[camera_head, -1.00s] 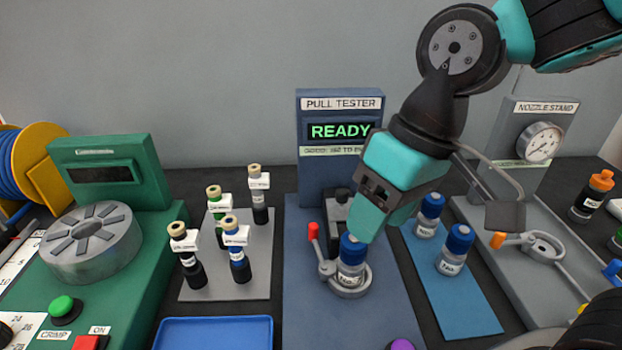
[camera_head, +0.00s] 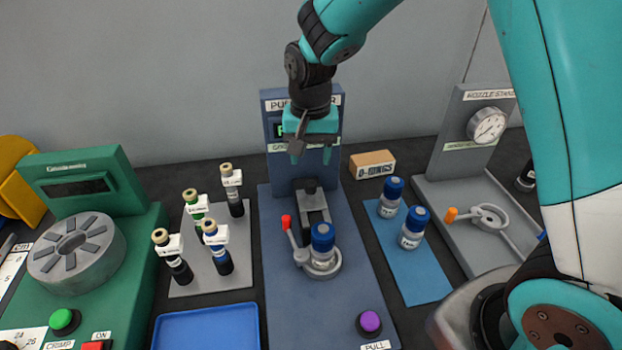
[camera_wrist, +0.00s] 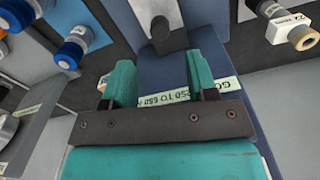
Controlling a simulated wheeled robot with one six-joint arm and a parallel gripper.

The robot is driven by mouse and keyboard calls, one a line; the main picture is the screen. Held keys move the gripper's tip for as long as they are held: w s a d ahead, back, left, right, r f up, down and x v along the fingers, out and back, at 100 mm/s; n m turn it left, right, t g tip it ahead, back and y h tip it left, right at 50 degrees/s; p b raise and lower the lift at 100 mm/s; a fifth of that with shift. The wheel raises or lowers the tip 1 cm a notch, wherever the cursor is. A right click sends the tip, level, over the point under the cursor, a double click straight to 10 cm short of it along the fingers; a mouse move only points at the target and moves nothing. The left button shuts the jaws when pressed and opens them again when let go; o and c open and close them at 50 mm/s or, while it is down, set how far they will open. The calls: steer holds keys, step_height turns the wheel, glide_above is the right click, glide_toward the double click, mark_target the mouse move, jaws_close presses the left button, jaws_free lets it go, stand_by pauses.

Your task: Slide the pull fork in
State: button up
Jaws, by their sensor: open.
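The pull tester (camera_head: 330,215) is a blue stand with an upright back panel. A dark block on a grey slide (camera_head: 311,198), which looks like the pull fork, sits behind the holder; it also shows at the top of the wrist view (camera_wrist: 157,25). A blue-capped bottle (camera_head: 322,240) stands upright in the grey ring holder (camera_head: 302,262), whose lever has a red tip (camera_head: 286,222). My gripper (camera_head: 311,155) is open and empty, pointing down in front of the panel, above and behind the slide. Its two teal fingers show apart in the wrist view (camera_wrist: 160,78). It hides most of the display.
Two blue-capped bottles stand on a blue mat (camera_head: 425,285) to the right. Several tagged parts stand on a grey plate (camera_head: 205,280) to the left. A purple PULL button (camera_head: 369,323) is at the front. An O-rings box (camera_head: 372,164) and a nozzle stand (camera_head: 450,190) lie right.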

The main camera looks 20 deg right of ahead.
mark_target(311, 183)
step_height(311, 183, down, 8)
steer(key=shift+r+p, duration=0.1)
steer(key=shift+p, duration=0.35)
